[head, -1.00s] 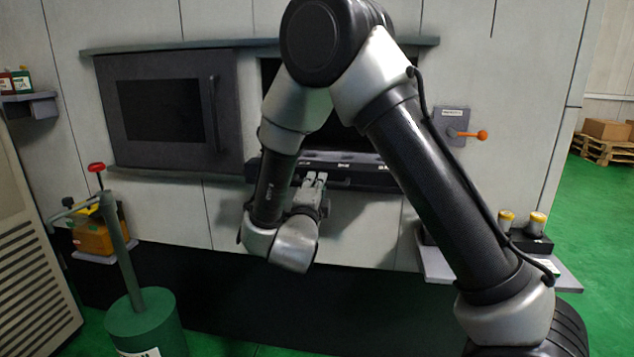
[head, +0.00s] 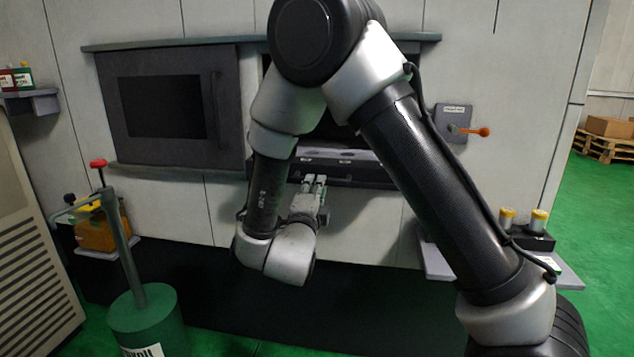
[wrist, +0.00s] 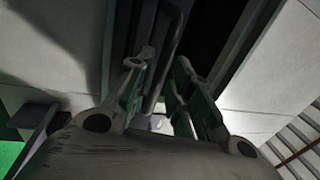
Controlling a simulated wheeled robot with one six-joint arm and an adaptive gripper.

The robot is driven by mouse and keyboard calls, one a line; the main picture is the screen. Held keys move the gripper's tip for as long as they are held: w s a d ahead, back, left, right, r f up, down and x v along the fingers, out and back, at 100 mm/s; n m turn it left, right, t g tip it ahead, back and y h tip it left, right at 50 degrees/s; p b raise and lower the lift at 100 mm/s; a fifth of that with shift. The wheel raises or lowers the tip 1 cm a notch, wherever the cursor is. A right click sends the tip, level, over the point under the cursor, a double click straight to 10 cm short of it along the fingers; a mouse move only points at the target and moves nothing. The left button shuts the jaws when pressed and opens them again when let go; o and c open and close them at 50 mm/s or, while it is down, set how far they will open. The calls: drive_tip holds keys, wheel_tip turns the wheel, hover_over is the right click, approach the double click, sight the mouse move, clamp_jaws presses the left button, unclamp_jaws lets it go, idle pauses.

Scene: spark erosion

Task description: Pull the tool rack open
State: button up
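The tool rack (head: 352,171) is a dark tray with slots along its top, set in the lower part of the machine's dark opening. My arm hides its left part. My gripper (head: 314,179) is just in front of the rack's front face, with its two fingers pointing at it. In the wrist view the fingers (wrist: 163,65) stand apart, one on each side of a dark handle bar (wrist: 172,48). A gap shows between them, and I see no clear contact with the bar. My gripper looks open and empty.
A dark windowed door (head: 165,105) with an upright handle is left of the opening. An orange-tipped lever (head: 470,131) is on the right wall. A green pedestal (head: 147,310) stands at front left. A shelf (head: 435,264) with yellow-capped containers (head: 507,217) is at right.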

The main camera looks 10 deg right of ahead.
drive_tip(key=v, duration=0.8)
drive_tip(key=shift+s, duration=0.15)
drive_tip(key=shift+a, duration=0.1)
